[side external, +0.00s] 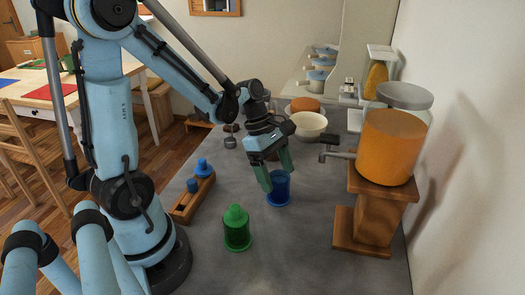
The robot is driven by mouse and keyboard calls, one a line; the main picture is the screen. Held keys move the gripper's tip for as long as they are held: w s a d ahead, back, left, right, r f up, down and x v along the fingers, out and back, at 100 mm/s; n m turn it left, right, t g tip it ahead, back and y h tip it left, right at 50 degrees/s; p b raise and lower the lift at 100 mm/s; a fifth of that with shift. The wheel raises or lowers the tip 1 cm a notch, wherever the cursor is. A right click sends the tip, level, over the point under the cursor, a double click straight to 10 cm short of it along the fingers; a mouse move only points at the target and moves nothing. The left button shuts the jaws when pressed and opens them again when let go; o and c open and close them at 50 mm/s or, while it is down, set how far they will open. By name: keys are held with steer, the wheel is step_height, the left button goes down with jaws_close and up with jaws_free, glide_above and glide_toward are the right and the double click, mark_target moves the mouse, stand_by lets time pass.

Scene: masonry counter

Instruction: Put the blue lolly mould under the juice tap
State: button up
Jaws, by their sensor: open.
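A blue lolly mould (279,195) stands upright on the grey counter near the middle of the side external view. My gripper (275,175) is open and points down at it, with its green fingers at the mould's upper part. One finger overlaps the mould's left edge and the other is behind its rim; I cannot tell whether either touches. The juice tap (338,154) sticks out to the left from a glass jar of orange juice (391,147), to the right of and behind the mould. The jar stands on a wooden stand (372,215).
A green mould (237,228) stands in front and to the left. A wooden rack (184,209) with blue pieces lies at the left. A white bowl (308,124) is behind my gripper. The counter between blue mould and stand is clear.

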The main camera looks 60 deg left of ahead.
steer(key=r+m, duration=0.2)
steer(key=s+r+m+t+y, duration=0.1)
steer(key=r+m, duration=0.2)
steer(key=s+r+m+y, duration=0.1)
steer(key=r+m, duration=0.1)
steer(key=m, duration=0.1)
steer(key=shift+d+r, duration=0.3)
steer(key=shift+d, duration=0.05)
steer(key=d+m+t, duration=0.1)
steer(key=m, duration=0.4)
steer(key=d+m+t+y, duration=0.1)
steer(key=m+t, duration=0.1)
steer(key=m, duration=0.2)
steer(key=d+r+m+t+y, duration=0.1)
steer(key=m, duration=0.4)
steer(key=shift+s+d+r+m, duration=0.1)
steer(key=shift+s+d+m, duration=0.2)
steer(key=shift+d, duration=0.1)
